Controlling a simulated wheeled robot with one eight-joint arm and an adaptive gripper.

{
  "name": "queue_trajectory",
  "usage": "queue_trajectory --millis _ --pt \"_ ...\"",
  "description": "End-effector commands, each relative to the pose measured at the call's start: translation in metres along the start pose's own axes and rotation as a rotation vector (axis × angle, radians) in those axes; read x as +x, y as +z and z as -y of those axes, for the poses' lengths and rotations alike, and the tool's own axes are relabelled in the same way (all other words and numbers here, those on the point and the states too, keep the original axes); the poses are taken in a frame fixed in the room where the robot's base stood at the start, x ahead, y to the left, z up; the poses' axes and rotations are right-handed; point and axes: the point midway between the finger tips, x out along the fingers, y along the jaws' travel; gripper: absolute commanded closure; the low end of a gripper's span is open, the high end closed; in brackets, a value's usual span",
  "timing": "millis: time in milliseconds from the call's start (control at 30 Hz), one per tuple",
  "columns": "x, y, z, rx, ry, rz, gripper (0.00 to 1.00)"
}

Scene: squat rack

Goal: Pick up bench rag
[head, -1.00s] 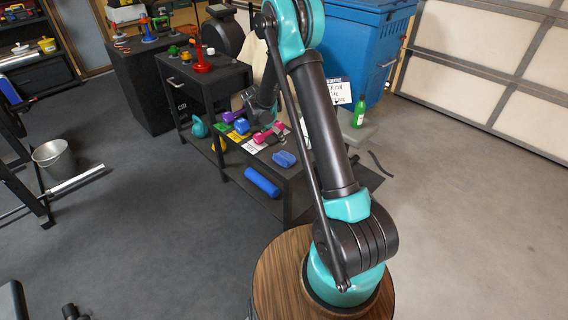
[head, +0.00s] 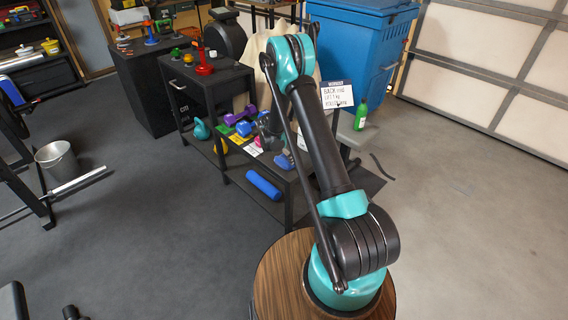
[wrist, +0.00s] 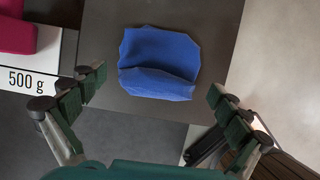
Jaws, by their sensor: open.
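The bench rag (wrist: 160,62) is a folded blue cloth. It lies on a dark grey shelf top (wrist: 105,30), close to the shelf's front edge in the wrist view. In the head view the rag (head: 284,161) shows at the right end of the low shelf, partly hidden by my arm. My gripper (wrist: 157,84) is open and empty above the rag. In the wrist view its two fingers stand apart on the left and right of the rag, not touching it.
A pink weight (wrist: 15,36) with a white 500 g label (wrist: 30,80) is left of the rag. A blue roller (head: 263,184) lies on the lower level. A purple dumbbell (head: 240,115) is further left. A sign (head: 337,95) and green bottle (head: 361,115) stand to the right.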

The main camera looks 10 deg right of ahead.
Motion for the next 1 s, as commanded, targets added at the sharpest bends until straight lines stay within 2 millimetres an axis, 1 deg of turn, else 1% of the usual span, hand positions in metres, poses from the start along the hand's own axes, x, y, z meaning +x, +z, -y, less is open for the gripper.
queue_trajectory --millis 33,167,433,467,700,733,1000 --pt "0.007 0.000 0.000 0.001 0.000 0.000 0.00" --pt "0.019 0.000 0.000 0.000 0.000 0.000 0.00" --pt "0.022 0.000 0.000 0.000 0.000 0.000 0.00" --pt "0.022 0.000 0.000 0.000 0.000 0.000 0.01" --pt "0.022 0.000 0.000 0.000 0.000 0.000 0.31" --pt "0.022 0.000 0.000 0.000 0.000 0.000 0.34" --pt "0.021 0.000 0.000 0.000 0.000 0.000 0.34"
